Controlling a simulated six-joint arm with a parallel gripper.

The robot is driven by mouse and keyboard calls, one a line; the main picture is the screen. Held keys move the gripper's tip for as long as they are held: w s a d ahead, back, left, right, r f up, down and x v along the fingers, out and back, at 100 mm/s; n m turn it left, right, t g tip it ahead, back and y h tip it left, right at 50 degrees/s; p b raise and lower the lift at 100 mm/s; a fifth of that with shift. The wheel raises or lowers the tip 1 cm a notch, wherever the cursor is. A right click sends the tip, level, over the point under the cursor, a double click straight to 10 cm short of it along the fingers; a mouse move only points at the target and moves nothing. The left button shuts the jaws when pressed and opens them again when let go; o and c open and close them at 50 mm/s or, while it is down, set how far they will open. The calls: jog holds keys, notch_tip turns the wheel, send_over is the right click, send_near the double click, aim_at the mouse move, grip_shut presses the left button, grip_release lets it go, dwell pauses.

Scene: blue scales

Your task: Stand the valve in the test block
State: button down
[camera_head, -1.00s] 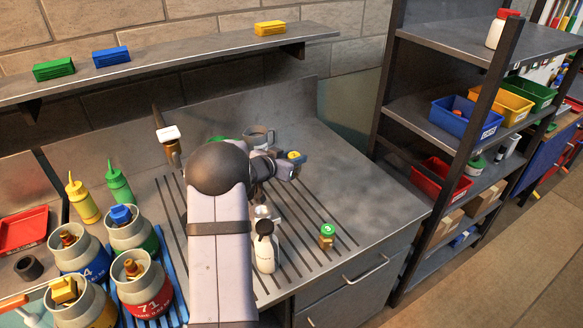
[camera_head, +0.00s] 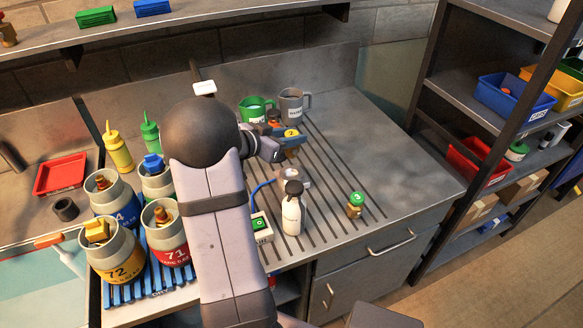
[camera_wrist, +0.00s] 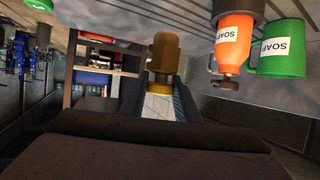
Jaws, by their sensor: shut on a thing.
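The valve is a small brass piece with a yellow cap (camera_head: 291,132). My gripper (camera_head: 287,142) is shut on it and holds it over the back part of the ribbed counter. In the wrist view the brass body (camera_wrist: 163,53) stands out past the fingertips of my gripper (camera_wrist: 160,82). A grey round fixture (camera_head: 297,178), joined by a blue line to a small box with a green face (camera_head: 259,225), looks like the test block. It is partly hidden behind a white bottle (camera_head: 291,213), nearer the front than the gripper, and its opening cannot be made out.
A green-capped brass valve (camera_head: 356,204) stands on the right. The counter's right side is clear.

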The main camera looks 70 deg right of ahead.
jog(key=shift+f, duration=4.25)
jog(key=shift+f, duration=0.2)
jog(key=c, duration=1.4)
grip_release()
jog(key=shift+o, duration=0.2)
jog(key=shift+r, duration=0.2)
jog(key=b+v, duration=0.1)
jog(key=v, duration=1.1)
jog(key=shift+b, duration=0.3)
